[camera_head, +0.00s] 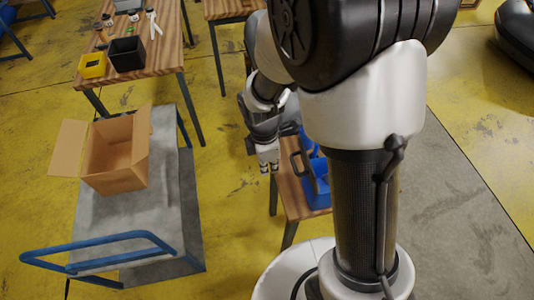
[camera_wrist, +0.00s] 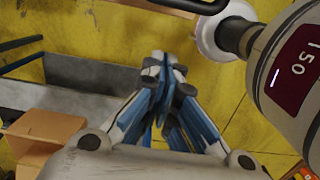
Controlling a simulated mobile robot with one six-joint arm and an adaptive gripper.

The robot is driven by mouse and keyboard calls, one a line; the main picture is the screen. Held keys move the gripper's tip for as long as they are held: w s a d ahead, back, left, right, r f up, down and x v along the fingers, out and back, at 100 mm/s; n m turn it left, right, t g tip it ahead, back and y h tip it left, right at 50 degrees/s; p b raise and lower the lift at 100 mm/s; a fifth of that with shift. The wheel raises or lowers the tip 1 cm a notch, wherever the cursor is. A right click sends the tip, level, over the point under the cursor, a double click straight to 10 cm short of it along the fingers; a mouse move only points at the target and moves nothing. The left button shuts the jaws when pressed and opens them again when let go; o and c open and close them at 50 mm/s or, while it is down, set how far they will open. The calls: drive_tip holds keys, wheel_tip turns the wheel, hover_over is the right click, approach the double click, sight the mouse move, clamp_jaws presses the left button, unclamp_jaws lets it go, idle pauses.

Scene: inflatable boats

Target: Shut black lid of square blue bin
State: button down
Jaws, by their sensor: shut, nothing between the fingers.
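The blue bin (camera_head: 318,185) is on a small wooden table in the head view, partly hidden behind my arm. Its black lid (camera_head: 297,163) looks raised and tilted up at the bin's left side, so the bin appears open. My gripper (camera_head: 269,168) points down just left of the lid, near the table's left edge, and appears apart from the lid. In the wrist view my gripper (camera_wrist: 167,62) has its fingers together with nothing between them. The bin is not clearly seen in the wrist view.
The small wooden table (camera_head: 291,198) bears the bin. A grey cart (camera_head: 165,215) with a blue handle carries an open cardboard box (camera_head: 118,170) at left. Another wooden table (camera_head: 160,55) holds a black container (camera_head: 127,54) and a yellow one (camera_head: 92,66). Yellow floor is free between.

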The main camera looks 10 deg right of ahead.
drive_tip(key=d, duration=0.3)
drive_tip(key=shift+d+f, duration=0.1)
drive_tip(key=shift+d, duration=0.3)
drive_tip(key=shift+d+r+y, duration=0.35)
drive_tip(key=shift+d+y, duration=0.05)
drive_tip(key=shift+d, duration=0.05)
